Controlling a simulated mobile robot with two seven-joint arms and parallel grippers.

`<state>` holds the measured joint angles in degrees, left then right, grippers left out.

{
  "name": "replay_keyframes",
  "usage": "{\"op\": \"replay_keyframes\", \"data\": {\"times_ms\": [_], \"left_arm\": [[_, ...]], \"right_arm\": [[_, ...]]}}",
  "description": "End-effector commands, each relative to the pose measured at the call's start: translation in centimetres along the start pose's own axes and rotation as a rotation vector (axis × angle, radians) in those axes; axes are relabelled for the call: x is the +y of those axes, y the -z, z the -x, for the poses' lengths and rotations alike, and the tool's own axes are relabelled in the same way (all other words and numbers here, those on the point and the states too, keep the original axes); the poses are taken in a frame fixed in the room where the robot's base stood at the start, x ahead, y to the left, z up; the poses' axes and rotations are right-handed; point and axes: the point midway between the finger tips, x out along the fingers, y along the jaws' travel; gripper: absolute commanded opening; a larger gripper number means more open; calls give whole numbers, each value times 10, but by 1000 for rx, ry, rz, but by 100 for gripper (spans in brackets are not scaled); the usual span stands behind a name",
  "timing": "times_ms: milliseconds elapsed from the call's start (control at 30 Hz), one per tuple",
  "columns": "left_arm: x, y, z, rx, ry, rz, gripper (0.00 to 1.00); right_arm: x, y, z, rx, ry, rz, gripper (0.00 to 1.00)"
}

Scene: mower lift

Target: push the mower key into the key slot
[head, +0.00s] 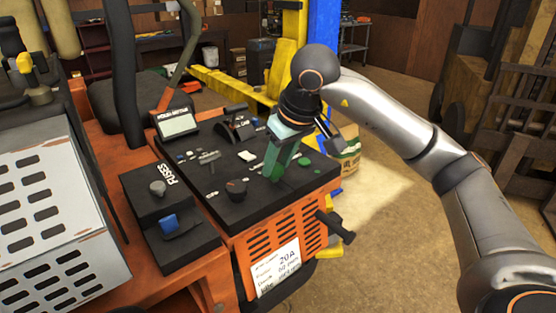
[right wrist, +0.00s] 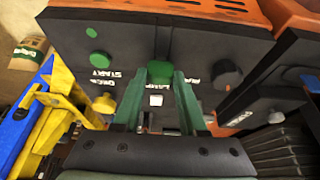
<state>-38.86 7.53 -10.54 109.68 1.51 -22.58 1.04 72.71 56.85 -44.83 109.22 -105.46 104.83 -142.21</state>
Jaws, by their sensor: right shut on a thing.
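My right gripper (head: 276,172) reaches down to the black control panel (head: 215,180) of the orange mower. Its green fingers are shut on a small green piece, which I take to be the mower key (right wrist: 160,70). In the right wrist view the key is between the fingertips, close to the panel face and near white lettering. The key slot cannot be made out; the key and fingers cover that spot. I cannot tell how deep the key sits. In the head view the fingers hide most of the key. My left gripper is not in view.
Near the fingers are a green button (right wrist: 97,59) and a black knob (head: 236,187). A black fuse box with a blue knob (head: 169,223) sits at the panel's left. A black handle (head: 336,224) sticks out at the front. A yellow lift (head: 240,88) stands behind.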

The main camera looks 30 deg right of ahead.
Motion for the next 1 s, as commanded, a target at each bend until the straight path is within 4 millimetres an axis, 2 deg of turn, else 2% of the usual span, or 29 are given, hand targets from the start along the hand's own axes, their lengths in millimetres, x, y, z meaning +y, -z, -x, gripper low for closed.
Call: {"op": "replay_keyframes", "data": {"times_ms": [467, 500, 800, 1000], "left_arm": [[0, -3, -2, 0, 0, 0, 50], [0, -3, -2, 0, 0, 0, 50], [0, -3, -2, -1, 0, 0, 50], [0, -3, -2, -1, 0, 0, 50]], "right_arm": [[0, -2, -4, 0, 0, 0, 0], [0, -2, -4, 0, 0, 0, 43], [0, -2, -4, 0, 0, 0, 76], [0, -2, -4, 0, 0, 0, 76]]}}
